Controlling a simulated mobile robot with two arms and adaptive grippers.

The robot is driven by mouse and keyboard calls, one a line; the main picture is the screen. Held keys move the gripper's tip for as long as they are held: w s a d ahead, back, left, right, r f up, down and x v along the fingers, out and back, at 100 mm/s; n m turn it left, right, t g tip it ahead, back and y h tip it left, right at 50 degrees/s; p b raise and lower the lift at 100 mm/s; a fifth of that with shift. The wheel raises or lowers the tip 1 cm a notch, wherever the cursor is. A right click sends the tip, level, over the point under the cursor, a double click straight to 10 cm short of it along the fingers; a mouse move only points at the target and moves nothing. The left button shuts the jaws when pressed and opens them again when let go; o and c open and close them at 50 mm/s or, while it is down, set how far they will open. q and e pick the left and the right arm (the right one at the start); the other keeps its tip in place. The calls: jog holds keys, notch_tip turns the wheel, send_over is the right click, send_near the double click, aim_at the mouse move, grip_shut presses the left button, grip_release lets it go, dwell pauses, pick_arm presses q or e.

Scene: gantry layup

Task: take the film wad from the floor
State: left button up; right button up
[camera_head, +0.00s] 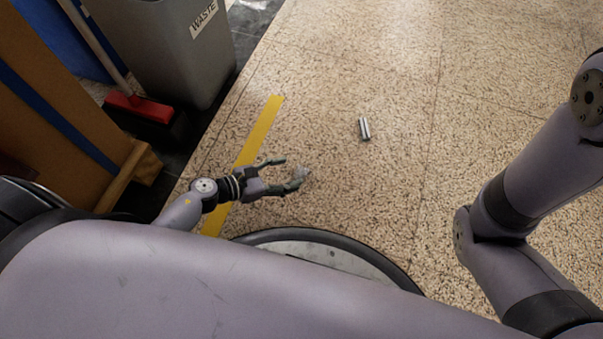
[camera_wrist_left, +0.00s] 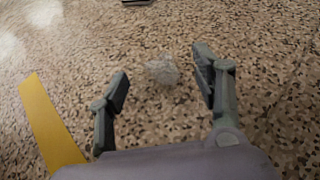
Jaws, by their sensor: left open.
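The film wad (camera_wrist_left: 162,70) is a small, crumpled, clear lump on the speckled floor. In the left wrist view it lies just beyond and between the open fingers of my left gripper (camera_wrist_left: 160,85), nearer the right finger, and I see no contact. In the head view the film wad (camera_head: 301,172) shows faintly by the fingertips of my left gripper (camera_head: 288,172), partly hidden by a finger. The gripper is low, near the floor, and empty. My right gripper is not in view; only parts of the right arm show.
A metal cylinder (camera_head: 364,128) lies on the floor farther out. A yellow floor stripe (camera_head: 262,130) runs beside my left gripper. A grey waste bin (camera_head: 185,50), a red broom head (camera_head: 137,104) and a wooden structure (camera_head: 60,110) stand at left. The floor at centre right is clear.

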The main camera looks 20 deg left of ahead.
aim_at(299, 170)
pick_arm(q)
jog(key=b+x, duration=0.2)
jog(key=x, duration=0.3)
jog(key=shift+b, duration=0.4)
jog(key=shift+w+d, duration=0.15)
jog(key=shift+d, duration=0.05)
jog(key=shift+c, duration=0.2)
jog(key=c, duration=0.8)
